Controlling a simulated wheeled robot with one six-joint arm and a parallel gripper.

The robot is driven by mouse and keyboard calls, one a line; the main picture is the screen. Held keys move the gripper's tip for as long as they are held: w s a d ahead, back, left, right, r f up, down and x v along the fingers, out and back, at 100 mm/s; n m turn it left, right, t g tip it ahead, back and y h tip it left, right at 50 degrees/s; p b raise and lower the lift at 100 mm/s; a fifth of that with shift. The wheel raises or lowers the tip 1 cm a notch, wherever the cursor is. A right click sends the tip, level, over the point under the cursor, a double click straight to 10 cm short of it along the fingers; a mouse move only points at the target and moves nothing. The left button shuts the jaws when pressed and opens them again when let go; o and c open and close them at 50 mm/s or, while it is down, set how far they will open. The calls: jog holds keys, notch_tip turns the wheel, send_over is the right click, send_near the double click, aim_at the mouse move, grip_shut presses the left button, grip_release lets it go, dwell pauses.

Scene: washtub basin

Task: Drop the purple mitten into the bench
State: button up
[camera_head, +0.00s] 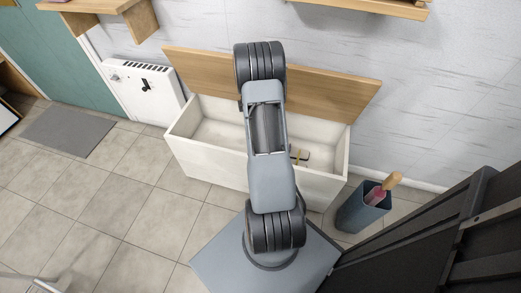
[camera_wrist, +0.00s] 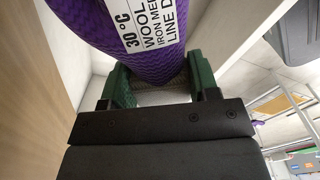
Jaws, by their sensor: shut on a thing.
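The purple mitten (camera_wrist: 125,38) fills the top middle of the wrist view, knitted, with a white care label on it. My gripper (camera_wrist: 162,88) is shut on it, a green finger on either side. The bench (camera_head: 210,162) is a white box against the wall in the head view, its wooden lid (camera_head: 205,72) raised and leaning back. My arm reaches over the bench and hides its middle. The mitten and my gripper are hidden in the head view. The height of the mitten above the bench floor cannot be told.
A small tan and dark object (camera_head: 300,156) shows inside the bench, right of my arm. A blue-grey bin (camera_head: 362,210) with things in it stands at the bench's right. A white heater (camera_head: 145,92) is at its left. Wooden shelves hang above.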

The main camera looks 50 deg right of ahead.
jog(key=o, duration=1)
jog(key=shift+r+p, duration=1.25)
jog(key=shift+r, duration=2.55)
